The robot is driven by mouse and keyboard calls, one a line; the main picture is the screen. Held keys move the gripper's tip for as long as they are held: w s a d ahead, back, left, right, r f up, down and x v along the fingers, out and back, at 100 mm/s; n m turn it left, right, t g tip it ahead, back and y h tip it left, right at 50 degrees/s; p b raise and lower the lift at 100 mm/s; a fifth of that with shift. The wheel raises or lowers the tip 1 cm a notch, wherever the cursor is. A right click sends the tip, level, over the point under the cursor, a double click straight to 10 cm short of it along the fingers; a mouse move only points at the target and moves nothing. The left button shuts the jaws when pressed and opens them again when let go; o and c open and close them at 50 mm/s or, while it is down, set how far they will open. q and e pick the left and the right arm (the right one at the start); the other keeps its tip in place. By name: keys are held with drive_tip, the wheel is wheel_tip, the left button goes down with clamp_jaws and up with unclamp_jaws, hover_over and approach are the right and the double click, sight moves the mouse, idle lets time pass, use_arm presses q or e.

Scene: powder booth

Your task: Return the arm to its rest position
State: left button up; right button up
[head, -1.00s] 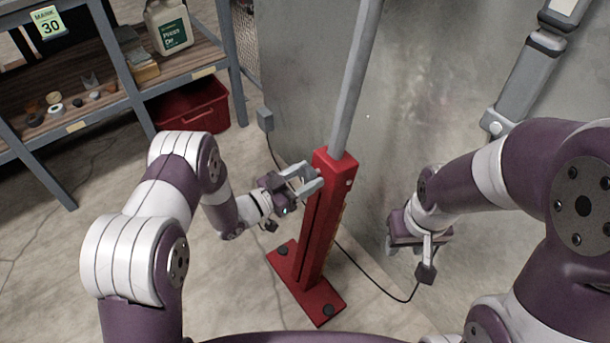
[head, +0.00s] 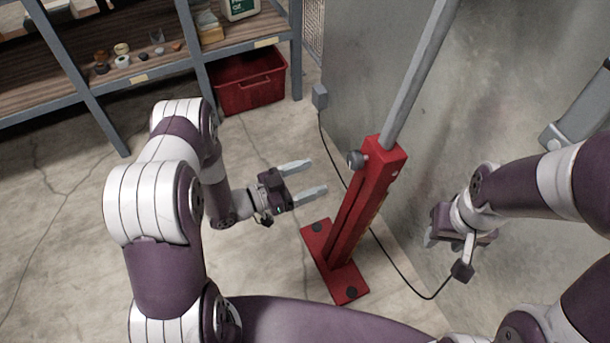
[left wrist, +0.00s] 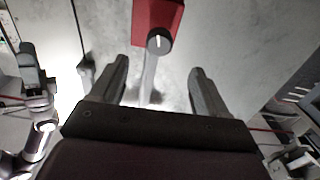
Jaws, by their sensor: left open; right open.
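My left gripper (head: 309,180) is open and empty in the head view, just left of the red stand and apart from it. In the left wrist view its two fingers (left wrist: 160,82) are spread, with nothing held between them. My right gripper (head: 455,241) is at the right in the head view, near the grey wall, pointing down and partly hidden by its own wrist. The red stand (head: 358,215) carries a grey pole (head: 418,75). A dark round knob (head: 355,159) sits on its upper left side. The knob also shows in the left wrist view (left wrist: 159,41), beyond the fingers.
A shelf unit (head: 150,75) with small parts stands at the upper left. A red bin (head: 250,82) sits on the floor below it. A black cable (head: 393,262) runs behind the stand. The grey wall (head: 490,90) is close on the right. The floor at the left is clear.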

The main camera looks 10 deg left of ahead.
use_arm(q)
drive_tip(key=shift+s+a, duration=0.3)
drive_tip(key=shift+a, duration=0.05)
